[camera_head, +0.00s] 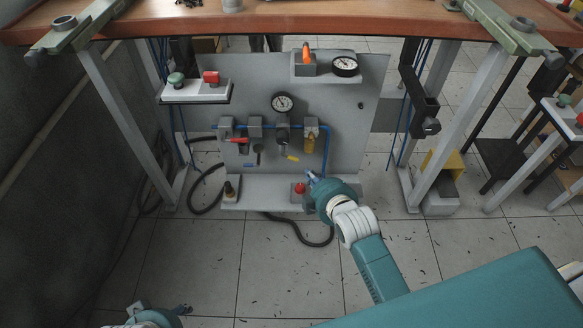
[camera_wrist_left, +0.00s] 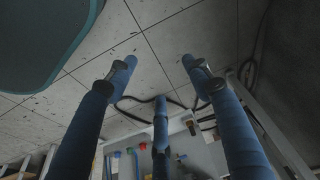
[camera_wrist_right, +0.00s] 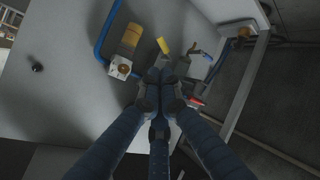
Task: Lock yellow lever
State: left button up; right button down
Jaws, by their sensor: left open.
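The yellow lever (camera_head: 291,157) sticks out low on the grey pneumatic panel (camera_head: 345,110), below the round gauge and left of a yellow cylinder. In the right wrist view the yellow lever (camera_wrist_right: 163,45) shows just beyond my fingertips. My right gripper (camera_head: 311,178) is in front of the panel, below and right of the lever. Its fingers (camera_wrist_right: 160,84) are brought together, with nothing clearly seen between them; they look apart from the lever, but contact is hard to judge. My left gripper (camera_wrist_left: 157,62) is open and empty, away from the panel at the lower left of the head view (camera_head: 182,310).
Near the lever are a red lever (camera_head: 237,140), a blue handle (camera_head: 258,156), a gauge (camera_head: 282,103) and blue piping (camera_head: 326,145). A red button (camera_head: 299,188) sits on the lower shelf. The wooden tabletop (camera_head: 350,22) overhangs. A black hose lies on the floor.

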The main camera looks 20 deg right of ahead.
pick_arm(q)
jog(key=shift+r, duration=0.1)
pick_arm(e)
jog(key=shift+r, duration=0.1)
pick_arm(q)
jog(key=w+d+r+t+b, duration=0.2)
jog(key=w+r+t, duration=0.1)
jog(key=w+r, duration=0.1)
jog(key=w+d+r+t+h+b, duration=0.1)
jog(key=w+r+t+b, duration=0.2)
jog(key=w, duration=0.4)
jog(key=shift+w+d+r, duration=0.15)
jog(key=shift+d+r, duration=0.2)
pick_arm(e)
jog(key=x, duration=1.4)
pick_arm(q)
jog(key=shift+h, duration=0.3)
